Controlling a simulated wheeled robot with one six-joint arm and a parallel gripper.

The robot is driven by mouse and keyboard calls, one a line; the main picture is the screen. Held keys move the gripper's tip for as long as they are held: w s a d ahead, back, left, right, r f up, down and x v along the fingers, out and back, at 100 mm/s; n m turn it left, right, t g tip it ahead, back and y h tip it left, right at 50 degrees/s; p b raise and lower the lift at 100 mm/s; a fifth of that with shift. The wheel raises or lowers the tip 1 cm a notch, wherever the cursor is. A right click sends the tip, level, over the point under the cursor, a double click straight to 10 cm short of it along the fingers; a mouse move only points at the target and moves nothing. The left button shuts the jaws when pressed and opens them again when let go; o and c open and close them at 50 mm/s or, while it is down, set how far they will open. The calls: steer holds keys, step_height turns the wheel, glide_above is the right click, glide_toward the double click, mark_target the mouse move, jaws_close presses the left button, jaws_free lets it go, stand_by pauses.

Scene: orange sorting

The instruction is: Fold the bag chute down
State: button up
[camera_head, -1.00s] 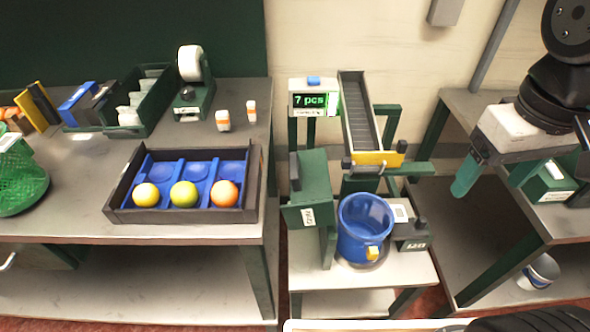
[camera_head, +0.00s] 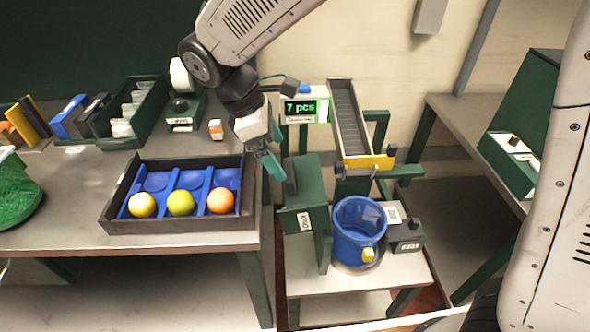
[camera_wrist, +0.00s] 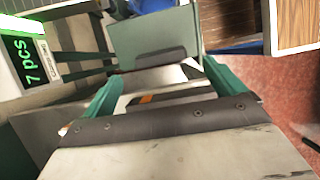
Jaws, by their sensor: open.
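The bag chute appears to be the upright green panel (camera_head: 306,205) with a dark grip on its upper edge and a white label. It stands left of the blue bucket (camera_head: 358,232). In the wrist view the green panel (camera_wrist: 152,32) and its dark grip (camera_wrist: 160,58) lie ahead of my fingers. My gripper (camera_head: 274,162) is open and empty, just left of and above the panel's top, apart from it as far as I can tell. In the wrist view my gripper (camera_wrist: 165,85) has its two teal fingers spread wide, with the grip roughly centred beyond them.
A sloped conveyor (camera_head: 354,120) with a yellow lip and a display reading 7 pcs (camera_head: 304,108) stand behind. A dark tray (camera_head: 190,218) with fruit in blue cups lies on the left bench. A dark green box (camera_head: 529,125) is on the right bench.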

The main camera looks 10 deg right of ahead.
mark_target(288, 170)
steer(key=x, duration=0.6)
steer(key=shift+d+f, duration=0.15)
steer(key=shift+f, duration=0.2)
